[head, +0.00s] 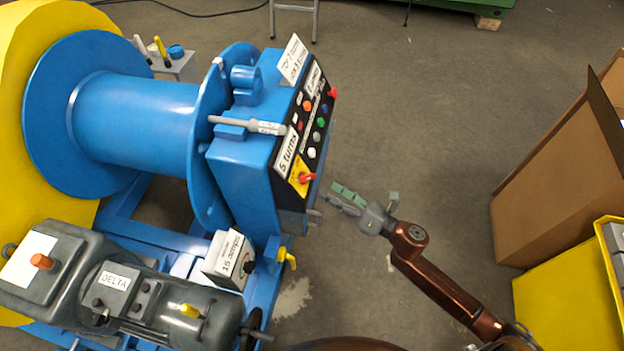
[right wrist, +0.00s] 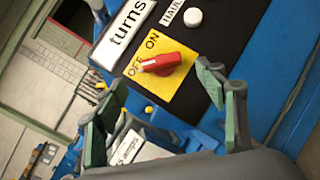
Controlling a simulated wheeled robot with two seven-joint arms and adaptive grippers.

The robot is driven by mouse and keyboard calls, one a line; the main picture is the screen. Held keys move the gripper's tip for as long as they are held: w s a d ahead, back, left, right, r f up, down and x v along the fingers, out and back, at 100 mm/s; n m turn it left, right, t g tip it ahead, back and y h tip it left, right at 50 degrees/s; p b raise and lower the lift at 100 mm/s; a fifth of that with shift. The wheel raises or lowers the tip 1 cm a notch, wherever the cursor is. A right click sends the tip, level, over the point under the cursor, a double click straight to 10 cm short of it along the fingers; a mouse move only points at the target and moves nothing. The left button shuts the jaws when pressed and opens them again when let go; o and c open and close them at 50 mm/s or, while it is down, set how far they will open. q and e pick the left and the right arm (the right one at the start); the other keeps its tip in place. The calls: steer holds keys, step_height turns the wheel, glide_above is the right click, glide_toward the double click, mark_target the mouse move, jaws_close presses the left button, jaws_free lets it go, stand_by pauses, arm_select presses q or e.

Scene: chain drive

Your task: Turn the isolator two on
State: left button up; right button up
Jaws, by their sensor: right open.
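A red isolator knob (head: 307,178) sits on a yellow plate at the lower end of the blue control box's panel. In the right wrist view the red knob (right wrist: 160,63) lies across its yellow plate (right wrist: 185,75), one end toward the OFF mark, away from ON. Another red knob (head: 332,93) is at the panel's far upper end; I cannot read which is isolator two. My right gripper (head: 338,194) is open and empty, just right of the near knob and apart from it. Its fingers (right wrist: 155,105) show below the knob in the wrist view. My left gripper is not in view.
The blue control box (head: 240,165) carries several buttons and labels. A blue drum (head: 140,120) stands left of it, with a grey motor (head: 150,300) in front. A yellow valve handle (head: 287,258) sticks out below. A cardboard box (head: 550,180) stands at right. Floor between is clear.

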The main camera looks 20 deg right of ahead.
mark_target(312, 179)
steer(key=b+x, duration=0.1)
steer(key=x, duration=0.4)
steer(key=shift+w+f, duration=0.15)
steer(key=shift+w, duration=0.05)
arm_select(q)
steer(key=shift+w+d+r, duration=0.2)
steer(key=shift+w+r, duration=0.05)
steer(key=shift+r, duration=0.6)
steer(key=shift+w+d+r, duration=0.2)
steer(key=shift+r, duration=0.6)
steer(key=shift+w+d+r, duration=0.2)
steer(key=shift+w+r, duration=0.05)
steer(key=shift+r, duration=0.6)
arm_select(e)
steer(key=shift+w+a, duration=0.35)
steer(key=shift+w, duration=0.25)
steer(key=shift+c, duration=0.2)
steer(key=c, duration=1.1)
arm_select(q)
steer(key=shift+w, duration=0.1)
